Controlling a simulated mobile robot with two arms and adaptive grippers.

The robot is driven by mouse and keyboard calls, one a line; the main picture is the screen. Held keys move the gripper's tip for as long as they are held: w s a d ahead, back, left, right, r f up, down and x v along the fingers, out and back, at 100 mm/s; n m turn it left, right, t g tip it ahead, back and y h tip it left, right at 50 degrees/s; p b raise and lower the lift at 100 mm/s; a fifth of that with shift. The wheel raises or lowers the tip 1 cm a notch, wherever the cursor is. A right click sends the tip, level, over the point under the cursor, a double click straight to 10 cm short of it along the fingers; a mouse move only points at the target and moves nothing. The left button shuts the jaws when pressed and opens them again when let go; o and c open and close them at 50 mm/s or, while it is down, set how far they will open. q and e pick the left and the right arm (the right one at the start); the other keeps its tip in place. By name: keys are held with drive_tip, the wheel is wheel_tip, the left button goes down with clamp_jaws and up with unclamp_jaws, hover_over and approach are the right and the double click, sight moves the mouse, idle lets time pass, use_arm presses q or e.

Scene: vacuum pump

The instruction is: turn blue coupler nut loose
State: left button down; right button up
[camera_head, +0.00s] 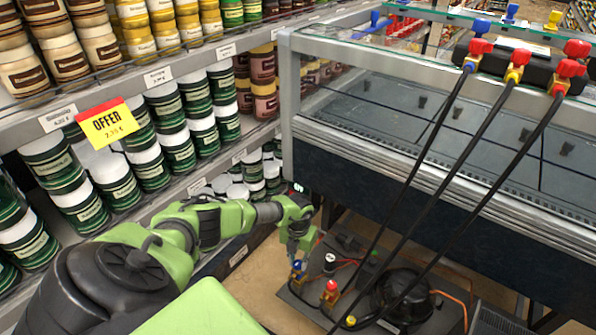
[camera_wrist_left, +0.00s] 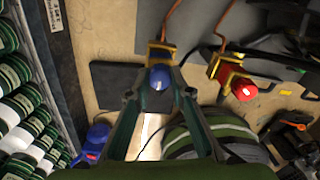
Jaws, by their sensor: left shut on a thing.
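The blue coupler nut (camera_wrist_left: 160,77) sits on a yellow fitting with a copper pipe in the left wrist view. It also shows small in the head view (camera_head: 297,266), at the left end of the pump unit. My left gripper (camera_wrist_left: 160,92) is around the blue nut, with one finger on each side, and is shut on it. In the head view my left gripper (camera_head: 298,252) points down at the nut from above. My right gripper is not in view.
A red coupler (camera_wrist_left: 243,89) stands right of the blue nut. The black pump (camera_head: 402,295) is farther right. Black hoses run up to a gauge block (camera_head: 520,68) on the glass-topped freezer (camera_head: 440,120). Shelves of jars (camera_head: 150,125) line the left.

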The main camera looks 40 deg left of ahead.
sight(298, 263)
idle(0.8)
use_arm(q)
drive_tip(key=c, duration=1.8)
unclamp_jaws()
drive_tip(key=shift+r, duration=0.1)
wheel_tip(298, 263, up, 12)
drive_tip(key=shift+f, duration=0.1)
